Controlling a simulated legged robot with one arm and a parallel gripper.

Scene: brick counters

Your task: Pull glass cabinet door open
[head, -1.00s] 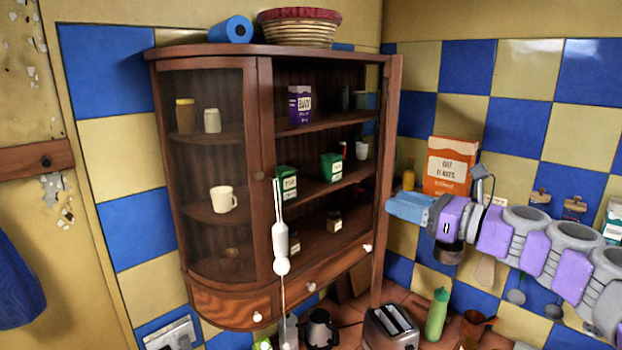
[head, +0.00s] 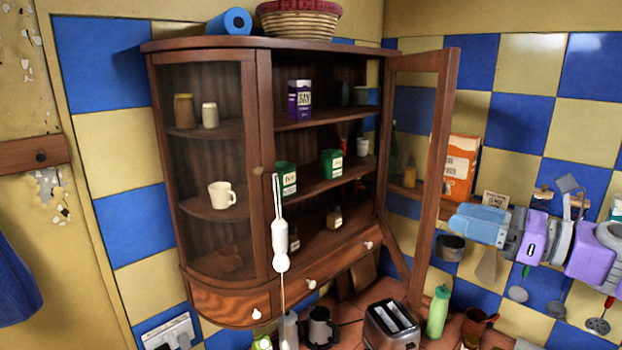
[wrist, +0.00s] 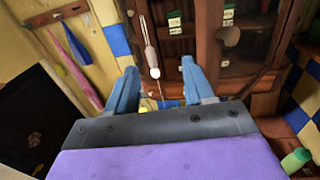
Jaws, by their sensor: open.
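The wooden cabinet (head: 262,175) hangs in the corner. Its framed glass door (head: 441,140) stands swung out to the right, hinged at the cabinet's right side, and the shelves behind the opening are exposed. My gripper (head: 453,222), with blue fingers, is just right of the door's free edge at lower-middle height. I cannot tell whether it touches the frame. In the wrist view my gripper (wrist: 158,68) has its fingers spread with nothing between them. Part of the cabinet (wrist: 205,50) shows beyond them.
A white hand blender (head: 279,235) hangs in front of the cabinet. Below are a toaster (head: 391,326), a green bottle (head: 438,311) and a dark kettle (head: 320,327). An orange box (head: 460,168) stands behind the door. Utensils hang on the right wall.

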